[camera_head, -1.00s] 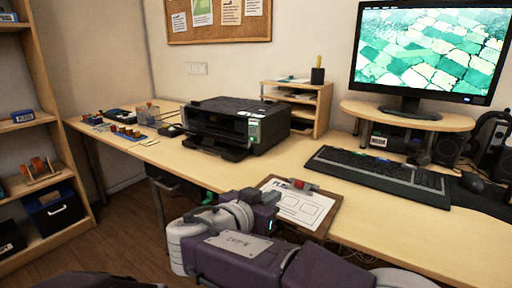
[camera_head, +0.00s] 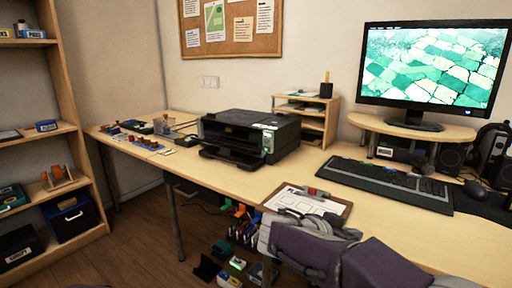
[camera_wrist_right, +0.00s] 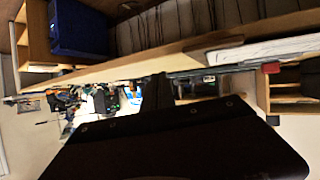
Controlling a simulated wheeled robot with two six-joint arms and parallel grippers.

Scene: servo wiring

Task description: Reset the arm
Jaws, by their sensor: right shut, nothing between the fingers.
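My right arm (camera_head: 325,250) reaches in from the bottom right of the head view, in front of the desk edge by the clipboard. Its gripper is hard to make out there. In the right wrist view the dark gripper (camera_wrist_right: 158,88) points away from the camera, shut and empty, with the desk's underside and edge beyond it. My left gripper is in neither view now.
The desk (camera_head: 225,178) holds a printer (camera_head: 245,137), a clipboard (camera_head: 305,200), a keyboard (camera_head: 385,182), a monitor (camera_head: 433,65) and small parts at its far left. Coloured items lie below the desk. A shelf unit (camera_head: 65,90) stands left. The floor between is clear.

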